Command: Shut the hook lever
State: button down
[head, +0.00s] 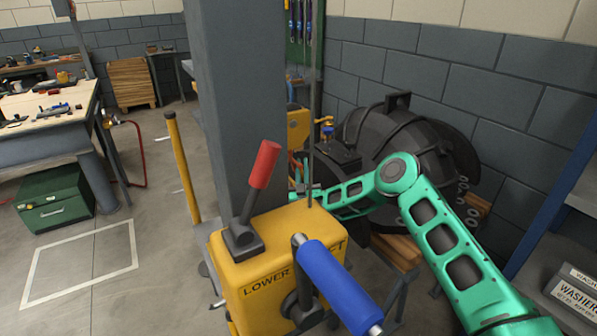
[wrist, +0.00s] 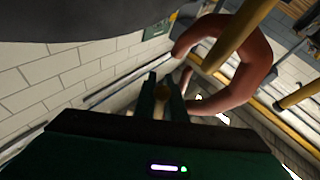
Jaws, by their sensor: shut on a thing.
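In the wrist view my gripper (wrist: 162,90) has its two dark fingers close together on a small brownish-yellow rounded piece. It looks like the end of the hook lever (wrist: 161,91); the rest of it is hidden behind my fingers. A thick reddish-brown curved hook (wrist: 262,62) stands just right of the fingers, with a yellow-brown bar crossing in front of it. In the head view my green arm reaches in from the lower right. Its end is mostly hidden behind the yellow control box, so the hook and lever cannot be made out there.
The yellow box (head: 282,240) carries a red-handled lever (head: 264,165) and a blue-handled crank (head: 338,285), close in front of my arm. A grey column (head: 238,100) rises behind it. A large black casing (head: 415,150) lies beyond my arm. A blue shelf stands at right.

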jog(key=shift+w+d+r+n+t+y, duration=0.15)
jog(key=shift+n+y, duration=0.4)
jog(key=shift+n, duration=0.3)
jog(key=shift+s+r+n+t+y, duration=0.1)
jog(key=shift+n+y, duration=0.5)
jog(key=shift+n, duration=0.3)
jog(key=shift+w+d+r+n+t+y, duration=0.15)
jog(key=shift+n+y, duration=0.4)
jog(key=shift+n, duration=0.3)
jog(key=shift+f, duration=0.1)
jog(key=shift+s, duration=0.1)
jog(key=c, duration=2.1)
grip_release()
jog(key=shift+f, duration=0.1)
jog(key=v, duration=1)
jog(key=shift+s+f, duration=0.15)
jog(key=shift+f, duration=0.1)
jog(key=shift+d, duration=0.1)
